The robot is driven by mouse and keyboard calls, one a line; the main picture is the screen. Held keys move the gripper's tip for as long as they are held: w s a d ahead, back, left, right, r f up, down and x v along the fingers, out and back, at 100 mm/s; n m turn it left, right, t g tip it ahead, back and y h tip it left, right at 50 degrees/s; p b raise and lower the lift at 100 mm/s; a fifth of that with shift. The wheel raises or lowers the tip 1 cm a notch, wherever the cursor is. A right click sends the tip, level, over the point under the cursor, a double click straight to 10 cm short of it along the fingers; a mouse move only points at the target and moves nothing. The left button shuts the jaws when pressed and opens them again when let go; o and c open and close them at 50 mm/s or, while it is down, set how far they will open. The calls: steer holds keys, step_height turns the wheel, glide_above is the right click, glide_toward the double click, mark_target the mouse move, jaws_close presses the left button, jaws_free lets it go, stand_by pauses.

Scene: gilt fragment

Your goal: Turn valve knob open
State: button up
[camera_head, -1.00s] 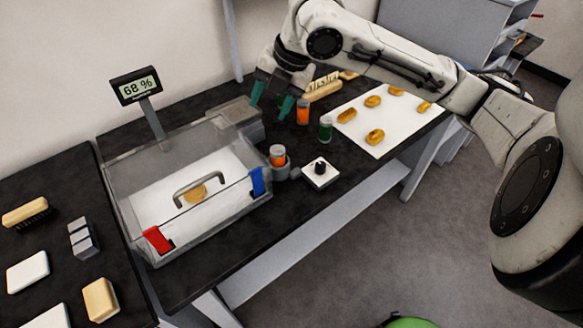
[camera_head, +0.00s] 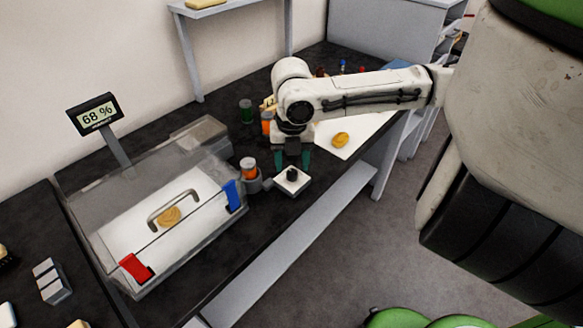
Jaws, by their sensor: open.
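The valve knob (camera_head: 292,174) is a small black knob on a white square base (camera_head: 292,183) near the table's front edge, right of the clear box. I cannot tell whether the fingers touch the knob.
A clear lidded box (camera_head: 150,215) with a handle, red and blue clips and a gilt piece inside stands left. A green jar (camera_head: 247,111) stands behind. A display (camera_head: 94,114) reads 68 %.

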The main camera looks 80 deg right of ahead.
mark_target(292, 175)
steer(key=shift+f, duration=1.3)
steer(key=shift+c, duration=0.2)
jaws_close()
